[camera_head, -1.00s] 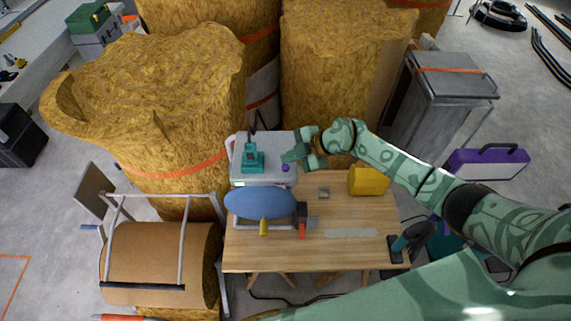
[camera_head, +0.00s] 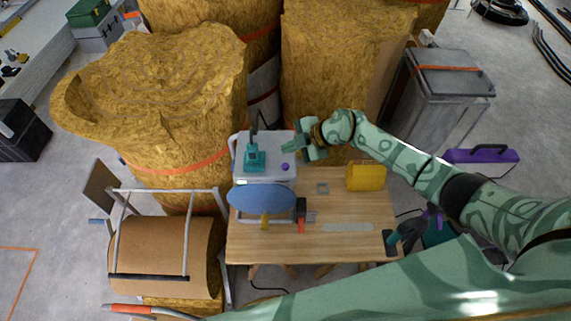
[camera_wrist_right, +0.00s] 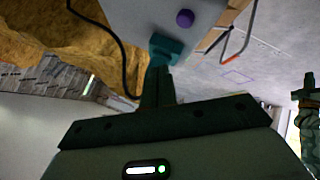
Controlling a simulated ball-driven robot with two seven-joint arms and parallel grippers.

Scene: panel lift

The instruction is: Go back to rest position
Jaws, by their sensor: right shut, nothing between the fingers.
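My right gripper (camera_head: 289,148) is in the head view, above the far edge of the wooden table, close to a grey box (camera_head: 266,173) with a teal device and a purple knob. The gripper is shut and empty. In the right wrist view the closed fingers (camera_wrist_right: 166,50) point at the grey box (camera_wrist_right: 175,12), with the purple knob (camera_wrist_right: 185,18) just beyond the tips. I cannot tell whether the fingers touch the box. My right arm reaches in from the right. My left gripper is not in view.
The wooden table (camera_head: 340,245) holds a blue oval panel (camera_head: 262,198), a yellow block (camera_head: 366,177) and a red-handled hammer (camera_head: 301,215). Tall yellow insulation rolls (camera_head: 335,70) stand behind it. A grey cabinet (camera_head: 440,100) is to the right, with a brown roll (camera_head: 165,245) left.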

